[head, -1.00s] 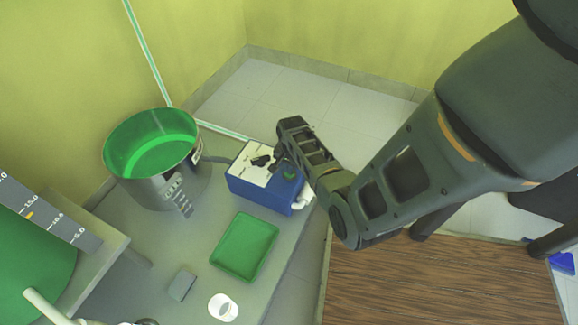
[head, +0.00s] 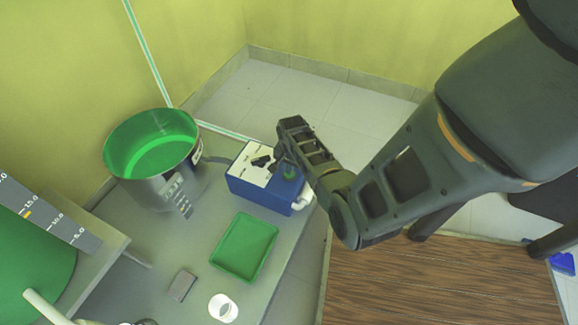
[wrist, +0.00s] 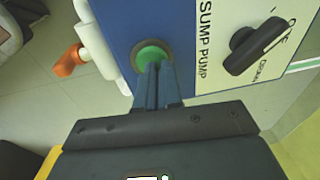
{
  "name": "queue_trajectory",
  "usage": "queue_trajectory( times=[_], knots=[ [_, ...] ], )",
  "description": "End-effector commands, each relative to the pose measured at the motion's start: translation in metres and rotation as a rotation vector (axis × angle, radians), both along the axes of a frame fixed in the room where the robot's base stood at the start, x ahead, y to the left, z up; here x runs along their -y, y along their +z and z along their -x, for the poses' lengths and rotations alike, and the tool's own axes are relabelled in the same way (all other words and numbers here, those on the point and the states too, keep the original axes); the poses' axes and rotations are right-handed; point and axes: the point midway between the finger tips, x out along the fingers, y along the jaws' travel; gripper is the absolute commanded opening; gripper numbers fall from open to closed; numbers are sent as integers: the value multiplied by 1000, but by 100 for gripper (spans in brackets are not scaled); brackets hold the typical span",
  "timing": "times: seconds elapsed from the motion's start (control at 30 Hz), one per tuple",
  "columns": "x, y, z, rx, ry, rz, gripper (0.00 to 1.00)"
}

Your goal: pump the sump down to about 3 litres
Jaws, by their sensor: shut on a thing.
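The blue sump pump box (head: 262,196) stands on the grey table, with a white top panel. In the wrist view its label "SUMP PUMP" and blue face (wrist: 130,15) show, with a black knob (wrist: 258,45) beside the label. In the head view my gripper (head: 283,160) is over the pump's right side and partly hides the top. The sump, a steel bucket (head: 160,190) with green inside, stands left of the pump; its scale is too small to read.
A green tray (head: 245,247), a grey block (head: 182,285) and a white cup (head: 223,308) lie on the table. A large green vessel (head: 30,270) with a dark scale (head: 45,222) is at left. An orange-handled valve (wrist: 68,62) projects beside the pump.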

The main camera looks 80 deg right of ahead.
Motion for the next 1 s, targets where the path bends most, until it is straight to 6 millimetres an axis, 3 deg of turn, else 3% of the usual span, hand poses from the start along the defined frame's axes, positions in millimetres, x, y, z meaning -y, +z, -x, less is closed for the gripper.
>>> queue_trajectory(
  times=[0.03, 0.17, 0.5, 0.8, 1.0],
  knots=[
    [-15, -19, 9, -17, 2, -28, 0],
    [-14, -8, 8, -15, 3, -25, 0],
    [-2, 48, 2, 1, 4, 0, 0],
    [-7, 112, 5, 2, 5, 3, 0],
    [-9, 135, 6, 2, 5, 3, 0]
  ],
)
